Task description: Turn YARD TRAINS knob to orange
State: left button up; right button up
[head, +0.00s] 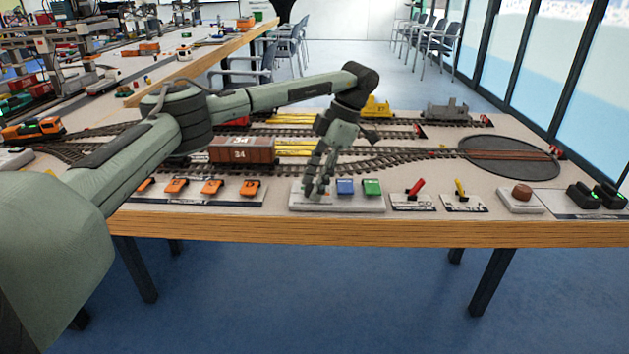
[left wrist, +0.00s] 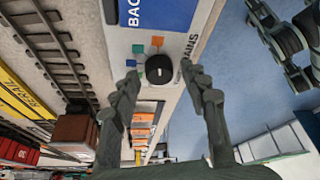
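The YARD TRAINS knob (left wrist: 158,69) is a round black dial on a white panel in the left wrist view. Part of its label, "TRAINS", shows beside it. Green (left wrist: 157,41), blue (left wrist: 138,48) and orange (left wrist: 131,62) marks sit around it. A small light mark shows on the knob, but its exact pointing is too small to tell. My left gripper (head: 318,182) points down over the left end of the panel (head: 340,207) and hides the knob in the head view. Its fingers (left wrist: 163,85) are open, one on each side of the knob, with nothing between them gripped.
Right of my left gripper are a blue button (head: 345,187), a green button (head: 371,187), a red lever (head: 415,187) and a yellow lever (head: 460,189). Orange switches (head: 212,187) line the left. Behind are tracks, a brown wagon (head: 241,150) and a turntable (head: 509,157).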

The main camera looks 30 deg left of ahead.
pick_arm(q)
jog(key=v, duration=1.2)
dwell(0.5)
